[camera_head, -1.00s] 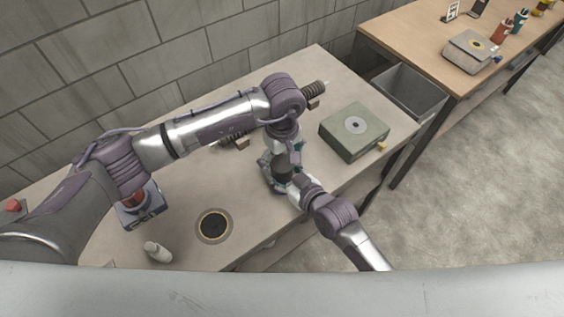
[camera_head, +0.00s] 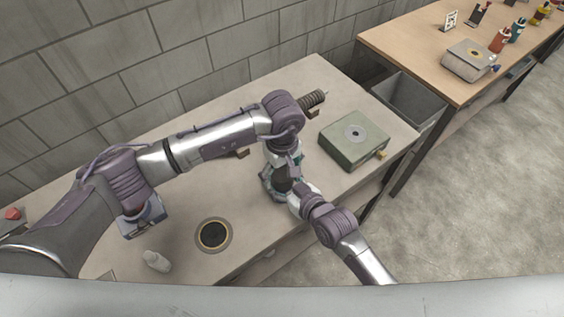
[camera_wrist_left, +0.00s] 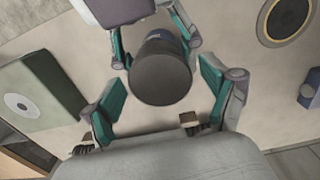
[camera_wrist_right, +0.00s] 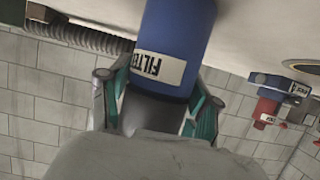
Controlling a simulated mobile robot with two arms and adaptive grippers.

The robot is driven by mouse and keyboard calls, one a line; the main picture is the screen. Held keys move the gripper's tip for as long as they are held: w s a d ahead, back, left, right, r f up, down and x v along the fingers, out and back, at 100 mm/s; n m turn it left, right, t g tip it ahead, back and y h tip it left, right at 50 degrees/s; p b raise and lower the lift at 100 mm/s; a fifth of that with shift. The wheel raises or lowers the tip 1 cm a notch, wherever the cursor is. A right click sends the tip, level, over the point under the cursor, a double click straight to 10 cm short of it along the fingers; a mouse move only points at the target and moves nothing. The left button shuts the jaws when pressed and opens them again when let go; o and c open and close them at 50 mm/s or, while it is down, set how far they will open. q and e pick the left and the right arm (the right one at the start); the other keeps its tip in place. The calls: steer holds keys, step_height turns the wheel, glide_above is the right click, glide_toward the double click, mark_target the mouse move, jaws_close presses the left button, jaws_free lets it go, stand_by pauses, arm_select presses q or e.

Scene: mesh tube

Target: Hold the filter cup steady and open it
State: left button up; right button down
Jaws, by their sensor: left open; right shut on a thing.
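The filter cup stands upright on the table, partly hidden by my arms in the head view. In the right wrist view, which is upside down, its blue body (camera_wrist_right: 180,35) carries a "FILTER" label, and its dark cap (camera_wrist_right: 150,110) is at the picture's lower side. My right gripper (camera_wrist_right: 157,102) is shut on the cup from the side. In the left wrist view the dark round cap (camera_wrist_left: 160,75) lies between the spread teal fingers of my left gripper (camera_wrist_left: 158,95). The left gripper is open above the cap, with gaps on both sides.
A green box with a pale disc (camera_head: 353,138) sits to the right of the cup. A grey bin (camera_head: 408,102) stands between this table and the wooden table.

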arm_select(q)
steer(key=shift+f, duration=0.45)
steer(key=shift+c, duration=0.3)
steer(key=c, duration=1.1)
steer(key=o, duration=1.2)
steer(key=shift+r, duration=2.3)
arm_select(e)
steer(key=shift+c, duration=0.8)
jaws_free()
